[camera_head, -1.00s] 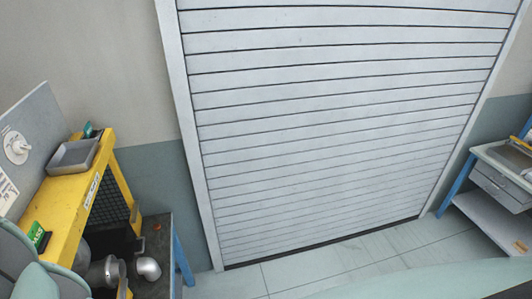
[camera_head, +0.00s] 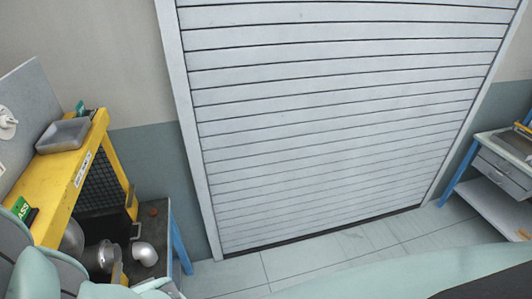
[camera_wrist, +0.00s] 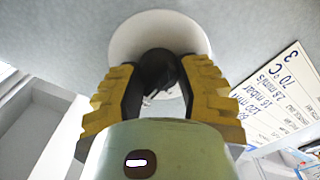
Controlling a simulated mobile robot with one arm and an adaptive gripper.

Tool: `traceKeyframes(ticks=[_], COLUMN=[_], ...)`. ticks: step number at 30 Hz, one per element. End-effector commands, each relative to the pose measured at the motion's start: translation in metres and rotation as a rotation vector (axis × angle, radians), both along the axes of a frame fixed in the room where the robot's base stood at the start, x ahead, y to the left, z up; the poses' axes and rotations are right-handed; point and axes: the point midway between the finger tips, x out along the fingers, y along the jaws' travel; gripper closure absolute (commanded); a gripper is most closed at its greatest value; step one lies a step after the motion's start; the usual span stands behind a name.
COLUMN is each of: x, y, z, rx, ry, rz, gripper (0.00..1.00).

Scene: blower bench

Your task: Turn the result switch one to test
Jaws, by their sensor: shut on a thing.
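In the wrist view the two yellow-padded fingers of my gripper (camera_wrist: 159,88) are closed around a dark rounded knob (camera_wrist: 158,68). The knob stands in front of a white round disc (camera_wrist: 120,45) on a grey surface. The fingers hide part of both, and I cannot read a switch position there. In the head view a white round fitting (camera_head: 6,122) is cut off at the left edge on the grey back panel. A small green sign reading PASS (camera_head: 21,208) stands on the yellow bench (camera_head: 65,168). My fingers are out of sight in the head view.
A printed card (camera_wrist: 270,95) with readings is right of the disc in the wrist view. A grey tray (camera_head: 62,137) sits on the bench, with pipe fittings (camera_head: 145,252) below. A closed shutter (camera_head: 340,120) fills the middle. A drawer bench (camera_head: 500,165) stands right.

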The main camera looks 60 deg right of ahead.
Motion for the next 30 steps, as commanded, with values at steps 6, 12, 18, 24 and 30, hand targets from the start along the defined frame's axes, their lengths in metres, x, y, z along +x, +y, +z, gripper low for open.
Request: traceKeyframes(ticks=[6,12,18,24,30], x=[0.0003,0.0002,0.0002,0.0002,0.0003], y=[-0.0004,-0.0003,-0.0003,-0.0003,-0.0004], z=[-0.0012,-0.0006,-0.0005,-0.0003,-0.0001], rx=[-0.025,-0.030,-0.028,-0.028,-0.029], ry=[-0.028,-0.033,-0.032,-0.032,-0.033], rz=[0.001,0.002,0.002,0.001,0.000], gripper=[1.00,1.00,1.00,0.42,0.31])
